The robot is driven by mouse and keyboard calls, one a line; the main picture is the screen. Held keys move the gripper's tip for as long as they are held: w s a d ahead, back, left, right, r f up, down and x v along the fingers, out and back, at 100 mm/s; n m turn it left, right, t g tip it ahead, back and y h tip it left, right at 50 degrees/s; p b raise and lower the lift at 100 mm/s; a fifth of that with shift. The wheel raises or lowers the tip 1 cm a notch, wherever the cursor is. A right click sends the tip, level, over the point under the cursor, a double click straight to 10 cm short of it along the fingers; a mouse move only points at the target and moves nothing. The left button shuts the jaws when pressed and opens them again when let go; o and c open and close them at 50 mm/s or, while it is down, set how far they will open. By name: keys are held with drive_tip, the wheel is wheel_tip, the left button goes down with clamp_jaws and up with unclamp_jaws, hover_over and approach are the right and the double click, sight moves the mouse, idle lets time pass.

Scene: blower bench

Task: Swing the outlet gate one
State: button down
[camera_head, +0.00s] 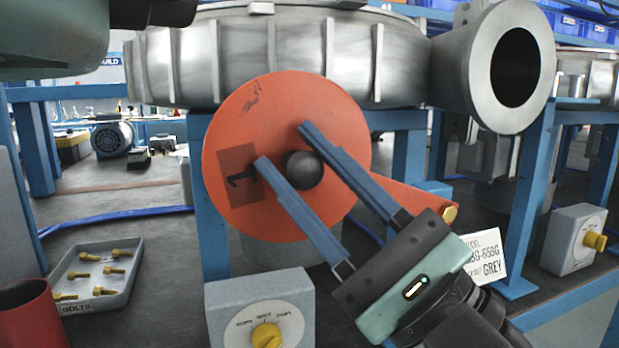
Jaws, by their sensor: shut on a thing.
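The outlet gate (250,115) is a round orange disc marked with a dark 1 on a square patch, hung below the grey blower housing (290,55). An orange arm runs from it down to the right, to a yellow pivot (449,214). A dark round knob (304,170) sticks out at the disc's middle. My gripper (281,145) comes from the lower right, with its two blue fingers on either side of the knob, shut on it. Whatever lies behind the disc is hidden.
A grey box with a yellow dial (266,334) stands below the disc. A tray of bolts (110,262) and a red cup (28,315) are at left. A round outlet flange (545,65) is upper right. Blue frame legs (208,235) stand behind the disc.

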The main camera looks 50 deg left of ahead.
drive_tip(key=shift+f, duration=0.25)
drive_tip(key=c, duration=0.9)
unclamp_jaws()
drive_tip(key=shift+s, duration=0.1)
drive_tip(key=o, duration=0.4)
drive_tip(key=shift+r, duration=0.1)
drive_tip(key=v, duration=1.3)
